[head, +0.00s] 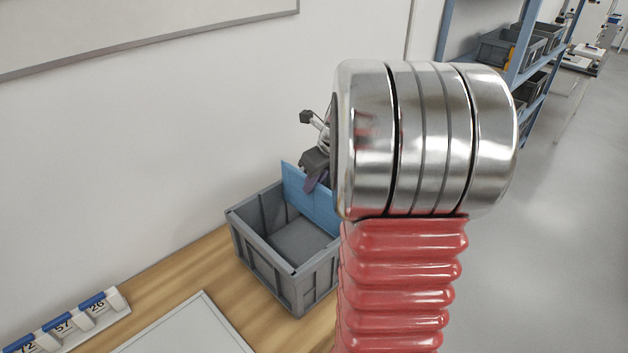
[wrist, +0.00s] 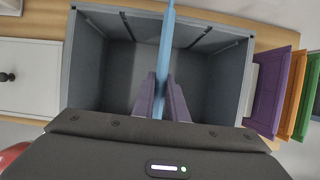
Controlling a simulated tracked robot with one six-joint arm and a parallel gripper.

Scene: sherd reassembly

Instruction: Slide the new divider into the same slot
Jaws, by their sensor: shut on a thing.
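A light blue flat divider (head: 310,200) stands upright at the grey crate (head: 240,243), with its upper part above the rim. In the wrist view the divider (wrist: 166,45) is seen edge-on as a thin strip across the crate (wrist: 85,60), near its middle. My gripper (wrist: 165,100) has its purple fingers shut on the divider. In the head view my gripper (head: 316,182) is at the divider's top, partly hidden by my arm. Dark slot lines (wrist: 127,25) show on the crate's inner wall. Whether the divider's edges sit in a slot cannot be told.
Purple (wrist: 268,95), orange (wrist: 293,88) and green (wrist: 310,95) pieces stand right of the crate in the wrist view. A white unit with a black knob (wrist: 8,77) is at left. A whiteboard-like panel (head: 190,330) and numbered strip (head: 65,325) lie on the wooden table.

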